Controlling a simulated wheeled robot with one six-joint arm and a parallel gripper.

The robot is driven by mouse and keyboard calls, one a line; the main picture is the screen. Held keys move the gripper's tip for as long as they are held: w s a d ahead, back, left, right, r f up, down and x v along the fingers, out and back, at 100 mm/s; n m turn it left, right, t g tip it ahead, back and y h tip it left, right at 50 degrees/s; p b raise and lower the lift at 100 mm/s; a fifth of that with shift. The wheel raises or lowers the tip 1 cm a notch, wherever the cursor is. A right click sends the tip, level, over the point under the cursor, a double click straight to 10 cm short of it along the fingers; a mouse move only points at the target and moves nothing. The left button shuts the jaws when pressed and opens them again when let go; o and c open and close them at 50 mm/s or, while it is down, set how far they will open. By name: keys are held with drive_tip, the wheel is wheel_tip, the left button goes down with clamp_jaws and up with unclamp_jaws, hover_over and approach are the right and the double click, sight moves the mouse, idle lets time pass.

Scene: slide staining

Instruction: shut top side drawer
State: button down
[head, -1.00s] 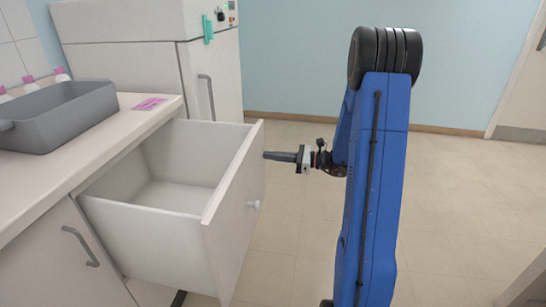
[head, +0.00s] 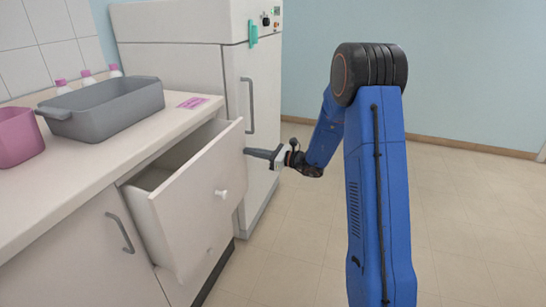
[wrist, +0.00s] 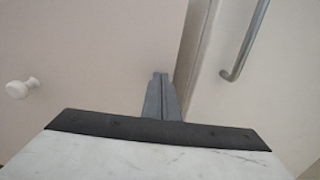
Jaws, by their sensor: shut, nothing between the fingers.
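The top side drawer (head: 200,200) is white with a round white knob (head: 221,194). It stands partly open below the counter, and part of its inside shows. My gripper (head: 247,152) is shut and empty, with its fingertips at the right edge of the drawer front, level with its upper part. In the wrist view, the closed fingers (wrist: 160,80) point at the drawer front (wrist: 90,60) near its edge, with the knob to the left. I cannot tell for certain whether the fingertips touch the front.
A tall white cabinet (head: 180,70) with a long handle stands just behind the drawer. On the counter (head: 60,185) are a grey basin (head: 110,112), a pink container (head: 16,138), a pink card (head: 192,102) and several pink-capped bottles. A lower door (head: 90,250) has a grey handle. Floor at right is clear.

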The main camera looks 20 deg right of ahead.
drive_tip(key=x, duration=1.1)
drive_tip(key=shift+a, duration=0.2)
drive_tip(key=shift+w+r, duration=0.15)
drive_tip(key=shift+r, duration=0.05)
